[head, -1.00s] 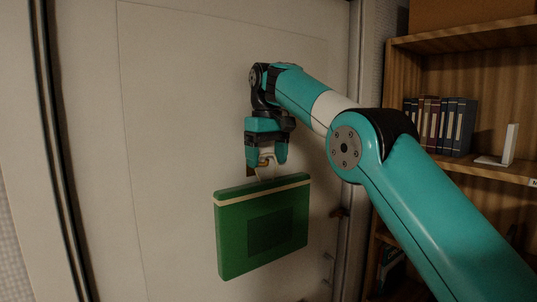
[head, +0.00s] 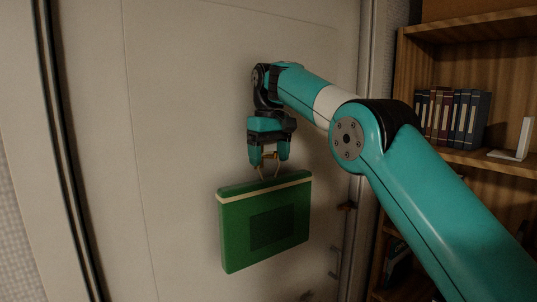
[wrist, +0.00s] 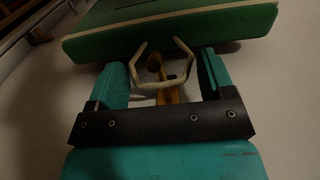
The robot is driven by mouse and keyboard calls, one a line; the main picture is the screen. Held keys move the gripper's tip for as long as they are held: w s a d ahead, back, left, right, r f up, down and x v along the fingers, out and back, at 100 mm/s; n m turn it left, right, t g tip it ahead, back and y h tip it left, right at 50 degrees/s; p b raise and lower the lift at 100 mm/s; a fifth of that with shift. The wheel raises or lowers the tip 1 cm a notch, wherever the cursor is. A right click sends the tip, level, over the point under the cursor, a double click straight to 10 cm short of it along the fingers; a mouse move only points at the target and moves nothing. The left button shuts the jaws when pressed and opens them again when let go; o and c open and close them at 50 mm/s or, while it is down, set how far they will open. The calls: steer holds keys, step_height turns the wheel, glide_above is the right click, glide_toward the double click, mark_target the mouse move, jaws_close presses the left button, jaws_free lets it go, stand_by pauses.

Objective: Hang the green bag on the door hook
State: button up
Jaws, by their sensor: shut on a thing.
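The green bag (head: 264,224), flat with a cream top edge, hangs below my gripper (head: 269,158) in front of the pale door (head: 180,130). In the wrist view my gripper (wrist: 162,78) has its teal fingers on either side of the bag's cream handle (wrist: 181,46), shut on it. The bag's body (wrist: 180,30) lies beyond the fingertips.
A wooden shelf (head: 480,158) with several binders (head: 452,117) stands right of the door frame. The door surface left of the bag is clear.

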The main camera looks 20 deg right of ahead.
stand_by(0.3)
steer(key=o, duration=1.4)
steer(key=shift+o, duration=0.2)
